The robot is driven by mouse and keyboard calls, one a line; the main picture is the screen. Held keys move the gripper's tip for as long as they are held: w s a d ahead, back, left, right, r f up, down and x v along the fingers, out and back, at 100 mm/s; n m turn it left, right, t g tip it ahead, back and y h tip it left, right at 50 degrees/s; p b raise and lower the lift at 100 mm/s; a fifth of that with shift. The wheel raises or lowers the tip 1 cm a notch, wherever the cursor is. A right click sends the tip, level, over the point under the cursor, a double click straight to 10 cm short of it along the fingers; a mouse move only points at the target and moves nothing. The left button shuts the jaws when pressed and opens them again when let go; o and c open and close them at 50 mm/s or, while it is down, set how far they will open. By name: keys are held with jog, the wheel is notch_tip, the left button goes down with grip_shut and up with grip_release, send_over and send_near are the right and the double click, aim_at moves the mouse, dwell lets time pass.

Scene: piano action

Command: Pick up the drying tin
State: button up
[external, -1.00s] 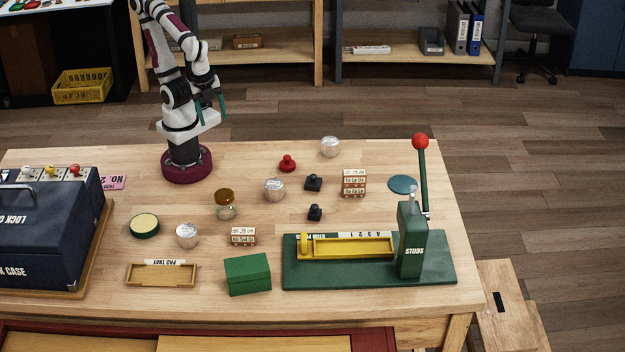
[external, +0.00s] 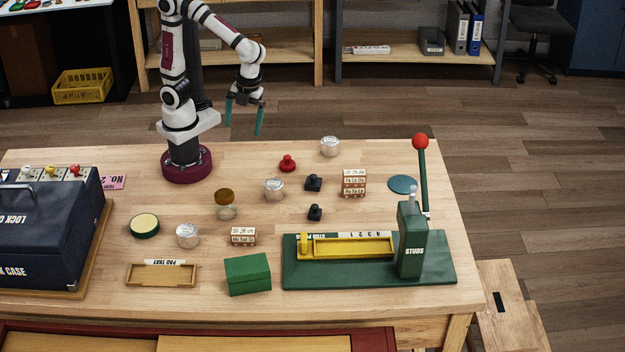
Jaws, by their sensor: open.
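No label in the external view tells me which object is the drying tin. Round silver tins or jars stand on the table: one at the front left (external: 187,236), one in the middle (external: 274,189) and one at the back (external: 330,147). A shallow round green tin with a cream top (external: 145,226) lies left of the front silver one. A clear jar with an amber-brown lid (external: 225,203) stands between them and the middle silver one. My gripper (external: 244,122) points down with its teal fingers apart and empty. It is raised at the table's back side, touching none of these.
Nearby are black knobs (external: 314,183), a red knob (external: 288,163), lettered blocks (external: 354,183), a green box (external: 247,275) and a pad tray (external: 162,275). The tall lever of the green studs press (external: 411,243) rises at right. A dark case (external: 48,235) fills the left.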

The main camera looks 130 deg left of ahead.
jog(key=w+a+f+m+h, duration=0.2)
jog(key=w+a+f+m, duration=0.1)
jog(key=w+a, duration=0.15)
jog(key=m+h, duration=0.2)
jog(key=m, duration=0.3)
send_near(275, 183)
jog(key=shift+t+y, duration=0.3)
jog(key=shift+t, duration=0.1)
jog(key=x, duration=0.7)
jog(key=s+x, duration=0.1)
jog(key=x, duration=0.3)
jog(key=shift+d, duration=0.25)
jog(key=shift+w, duration=0.1)
jog(key=c, duration=1.4)
